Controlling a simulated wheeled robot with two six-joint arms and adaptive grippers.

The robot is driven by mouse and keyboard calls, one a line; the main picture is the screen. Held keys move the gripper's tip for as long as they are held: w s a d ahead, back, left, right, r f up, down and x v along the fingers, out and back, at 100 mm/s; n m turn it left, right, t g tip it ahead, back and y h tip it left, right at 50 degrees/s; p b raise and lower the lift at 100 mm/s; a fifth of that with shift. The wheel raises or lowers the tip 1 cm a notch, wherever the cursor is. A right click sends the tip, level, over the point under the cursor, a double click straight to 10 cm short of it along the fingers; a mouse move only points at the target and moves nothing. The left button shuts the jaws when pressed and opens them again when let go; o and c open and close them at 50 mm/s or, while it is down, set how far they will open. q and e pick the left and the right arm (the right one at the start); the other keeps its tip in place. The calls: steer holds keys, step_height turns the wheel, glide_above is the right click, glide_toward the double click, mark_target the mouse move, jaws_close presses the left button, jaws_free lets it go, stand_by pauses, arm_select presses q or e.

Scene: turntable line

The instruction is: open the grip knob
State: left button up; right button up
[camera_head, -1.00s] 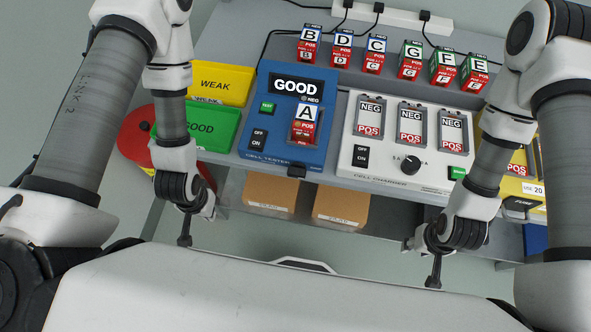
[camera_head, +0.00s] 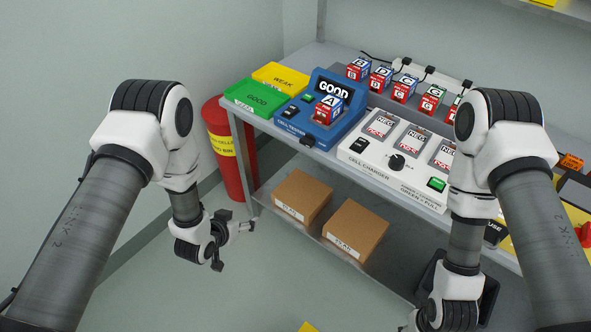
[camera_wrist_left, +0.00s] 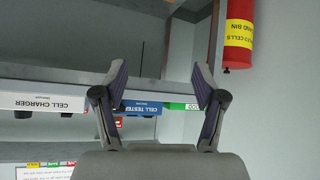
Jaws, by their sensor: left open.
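A black round knob (camera_head: 397,161) sits on the front of the white cell charger (camera_head: 368,150), between a rocker switch and a green button. No thing in view is marked as a grip knob. My left gripper (camera_head: 234,246) is open and empty in free air, in front of the shelf and well apart from the charger. In the left wrist view its two fingers (camera_wrist_left: 160,76) stand wide apart with nothing between them. My right gripper is mostly cut off at the bottom edge of the head view, and its fingers cannot be made out.
The blue cell tester (camera_head: 325,125) holds cell A. Green and yellow trays (camera_head: 256,97) stand left of it. Several cells stand behind. A red bin (camera_head: 228,150) is at the bench's left end. Two cardboard boxes (camera_head: 301,196) sit on the lower shelf.

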arm_select(q)
steer(key=w+d+r+m+t+h+b, duration=0.25)
steer(key=w+d, duration=0.25)
steer(key=w, duration=0.4)
steer(key=m+t+h, duration=0.2)
steer(key=t+h, duration=0.1)
steer(key=h, duration=0.2)
glide_toward(304, 143)
steer(key=x, duration=0.9)
steer(key=shift+w+d+f, duration=0.1)
steer(key=shift+w+d, duration=0.05)
steer(key=shift+d, duration=0.1)
arm_select(e)
steer(key=f, duration=0.4)
steer(key=shift+w+a+f, duration=0.1)
steer(key=shift+w, duration=0.15)
arm_select(q)
steer(key=shift+a, duration=0.1)
steer(key=c, duration=1.1)
